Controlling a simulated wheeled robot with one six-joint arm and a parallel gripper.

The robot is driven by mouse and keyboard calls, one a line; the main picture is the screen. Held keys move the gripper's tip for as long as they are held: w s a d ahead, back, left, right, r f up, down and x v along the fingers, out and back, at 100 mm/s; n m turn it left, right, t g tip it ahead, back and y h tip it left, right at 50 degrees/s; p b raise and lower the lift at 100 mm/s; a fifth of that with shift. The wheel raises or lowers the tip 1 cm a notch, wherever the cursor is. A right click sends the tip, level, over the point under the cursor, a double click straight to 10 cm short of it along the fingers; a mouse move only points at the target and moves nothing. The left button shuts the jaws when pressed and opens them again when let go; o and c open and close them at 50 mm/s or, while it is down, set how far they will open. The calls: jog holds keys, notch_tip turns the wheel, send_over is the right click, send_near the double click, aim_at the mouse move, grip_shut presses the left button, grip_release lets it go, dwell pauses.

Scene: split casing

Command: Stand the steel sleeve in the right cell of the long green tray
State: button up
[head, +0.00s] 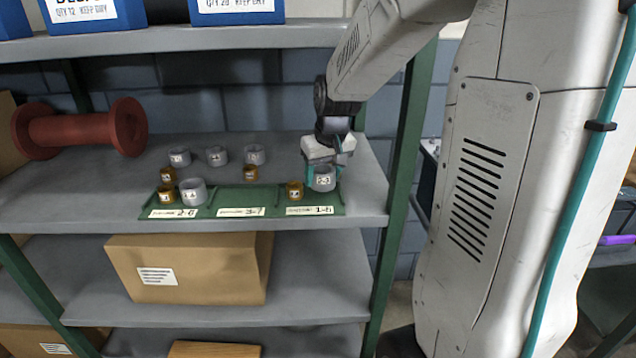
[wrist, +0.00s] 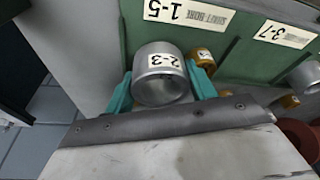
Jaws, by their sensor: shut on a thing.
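The long green tray (head: 228,211) lies along the front of the shelf, with cells labelled 2-6, 3-7 and 1-5 from left to right. My gripper (head: 322,178) is at the tray's right end, its teal fingers shut on a steel sleeve (head: 323,181) marked 2-3. The sleeve is at the right cell, beside a small brass piece (head: 294,190). In the wrist view the sleeve (wrist: 160,75) sits between the two fingers, over or in the cell labelled 1-5. I cannot tell whether its base touches the tray floor.
A larger steel sleeve (head: 193,192) and a brass piece (head: 166,194) stand in the left cell. Several steel and brass pieces stand behind the tray, including a steel one (head: 217,156). A red spool (head: 80,128) lies at the back left. A green shelf post (head: 407,130) rises at right.

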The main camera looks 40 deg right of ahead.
aim_at(320, 193)
jog(key=shift+w+d, duration=0.3)
jog(key=shift+w, duration=0.15)
jog(key=shift+w+d+f, duration=0.15)
jog(key=shift+w, duration=0.05)
jog(key=shift+f, duration=1.55)
jog(key=shift+f, duration=0.15)
jog(key=o, duration=1.2)
jog(key=shift+f, duration=0.1)
jog(key=shift+o, duration=0.3)
